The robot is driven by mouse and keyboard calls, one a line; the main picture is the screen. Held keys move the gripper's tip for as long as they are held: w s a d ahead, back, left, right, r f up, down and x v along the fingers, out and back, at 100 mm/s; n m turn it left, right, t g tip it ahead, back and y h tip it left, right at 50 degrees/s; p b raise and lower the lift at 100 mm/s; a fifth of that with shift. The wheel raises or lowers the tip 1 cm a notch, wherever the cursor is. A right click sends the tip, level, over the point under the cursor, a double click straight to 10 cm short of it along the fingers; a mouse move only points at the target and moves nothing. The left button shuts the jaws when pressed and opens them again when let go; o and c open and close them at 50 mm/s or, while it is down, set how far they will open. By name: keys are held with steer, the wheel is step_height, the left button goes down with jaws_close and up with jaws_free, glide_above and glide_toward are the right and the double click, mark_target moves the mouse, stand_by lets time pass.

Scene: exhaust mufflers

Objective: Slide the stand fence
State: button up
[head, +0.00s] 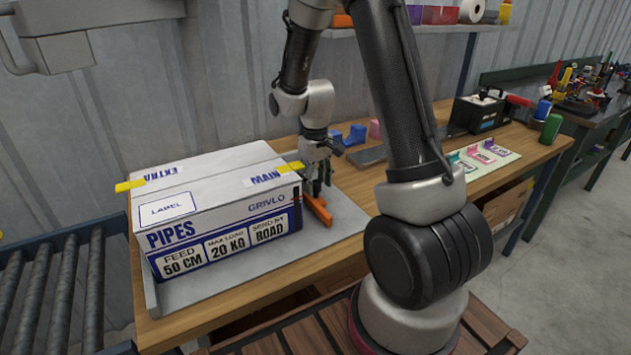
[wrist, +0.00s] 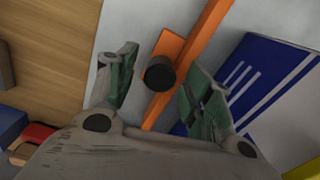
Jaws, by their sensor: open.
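The stand fence is an orange bar (head: 316,206) on the grey stand (head: 345,218), just right of the white and blue pipes box (head: 215,208). In the wrist view the orange fence (wrist: 198,50) runs diagonally, with an orange plate and a dark round knob (wrist: 160,74) on it. My gripper (head: 318,185) is above the fence, pointing down. In the wrist view my gripper (wrist: 155,92) is open, its green-padded fingers on either side of the knob. I cannot tell whether they touch it. The box (wrist: 265,85) is near the right finger.
The wooden bench (head: 400,185) carries blue and pink holders (head: 357,134) behind my gripper and a label sheet (head: 482,158) to the right. A roller conveyor (head: 60,295) is at the left. A shelf (head: 420,30) hangs above.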

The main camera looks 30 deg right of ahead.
mark_target(315, 182)
step_height(315, 182, up, 12)
stand_by(0.4)
